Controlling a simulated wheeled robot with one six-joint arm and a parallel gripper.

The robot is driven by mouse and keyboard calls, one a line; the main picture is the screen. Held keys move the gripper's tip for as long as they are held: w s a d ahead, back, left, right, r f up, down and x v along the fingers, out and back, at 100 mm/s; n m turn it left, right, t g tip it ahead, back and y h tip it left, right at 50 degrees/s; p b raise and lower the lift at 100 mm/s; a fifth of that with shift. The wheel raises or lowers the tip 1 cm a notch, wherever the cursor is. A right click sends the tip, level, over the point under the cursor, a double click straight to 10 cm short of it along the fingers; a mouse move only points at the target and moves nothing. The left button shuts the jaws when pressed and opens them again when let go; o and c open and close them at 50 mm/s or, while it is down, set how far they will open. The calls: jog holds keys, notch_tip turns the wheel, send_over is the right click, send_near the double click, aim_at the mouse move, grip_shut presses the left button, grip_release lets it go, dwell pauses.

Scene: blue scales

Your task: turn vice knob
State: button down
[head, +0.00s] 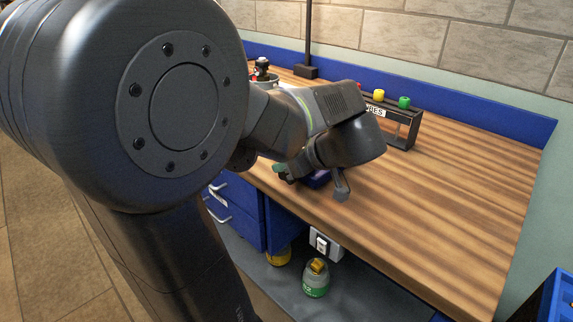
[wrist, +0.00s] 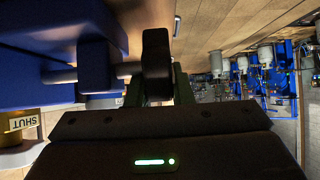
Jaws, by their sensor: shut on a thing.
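The blue vice (wrist: 96,62) is at the left in the wrist view, with a grey shaft (wrist: 128,70) coming out of its side. A dark knob (wrist: 156,55) sits at the end of the shaft. My gripper (wrist: 157,86) is shut on the knob, one finger on each side of it. In the head view my gripper (head: 310,173) is at the front edge of the wooden bench, and only a small blue-purple part of the vice (head: 319,178) shows. My wrist hides the rest, and the knob is not clear there.
The wooden bench (head: 455,205) is mostly clear to the right. A dark rack (head: 400,128) with coloured knobs stands behind my wrist. Blue drawers (head: 235,205) and a green-labelled bottle (head: 316,280) are below the bench. A pole stand (head: 306,71) is at the back.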

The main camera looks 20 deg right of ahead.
jog(key=c, duration=1.6)
grip_release()
jog(key=shift+o, duration=0.2)
jog(key=shift+s, duration=0.1)
jog(key=p+v, duration=0.1)
jog(key=v, duration=1.2)
jog(key=shift+s+r, duration=0.25)
